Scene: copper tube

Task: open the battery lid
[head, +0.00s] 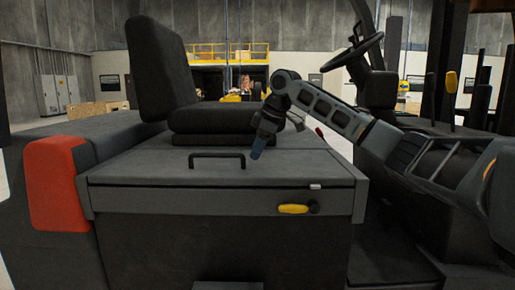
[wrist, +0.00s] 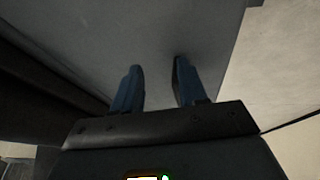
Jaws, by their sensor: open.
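The battery lid (head: 128,175) is the dark grey flat cover in front of the seat, lying closed on the battery box in the head view. A black bar handle (head: 217,156) stands on its top. My gripper (head: 256,155) hangs above the lid, to the right of the handle and apart from it. In the wrist view its two blue fingers (wrist: 156,62) are spread with nothing between them, over a plain grey surface. The handle does not show in the wrist view.
A yellow lever (head: 293,209) is on the box's front face below a small light latch (head: 315,186). The black seat (head: 165,75) stands behind the lid. The steering wheel (head: 352,52) is at the right behind my arm. A red lamp block (head: 55,183) is at the left.

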